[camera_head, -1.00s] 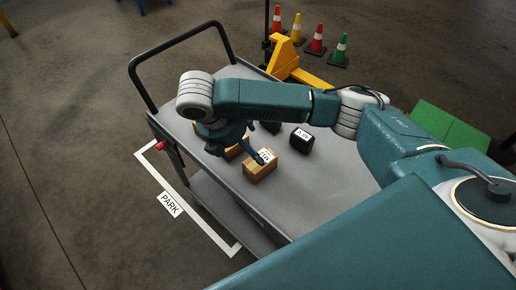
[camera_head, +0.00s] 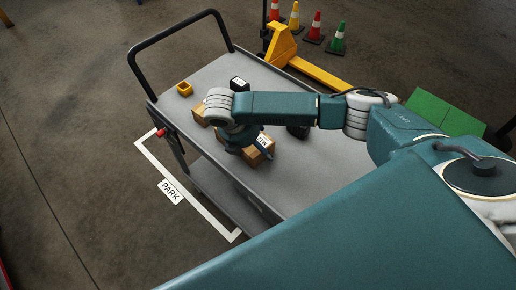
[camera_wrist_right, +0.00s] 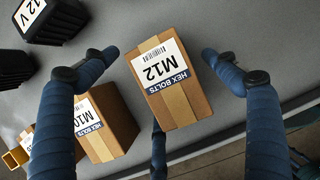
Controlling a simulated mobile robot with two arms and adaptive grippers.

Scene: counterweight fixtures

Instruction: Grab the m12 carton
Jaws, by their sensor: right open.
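The M12 carton (camera_wrist_right: 168,85) is a brown box with a white and blue "HEX BOLTS" label, standing on the grey cart top. In the head view the M12 carton (camera_head: 257,157) is partly covered by my right gripper (camera_head: 240,141). In the right wrist view my right gripper (camera_wrist_right: 158,62) is open, with blue fingers spread on both sides of the carton and a third finger below it. Gaps show between the side fingers and the carton. My left gripper is not in view.
An M10 carton (camera_wrist_right: 103,125) stands close beside the M12 carton. A black 12 V block (camera_wrist_right: 62,20) is nearby. A small yellow holder (camera_head: 184,88) sits at the cart's far end. The cart top (camera_head: 310,175) is clear toward the front right.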

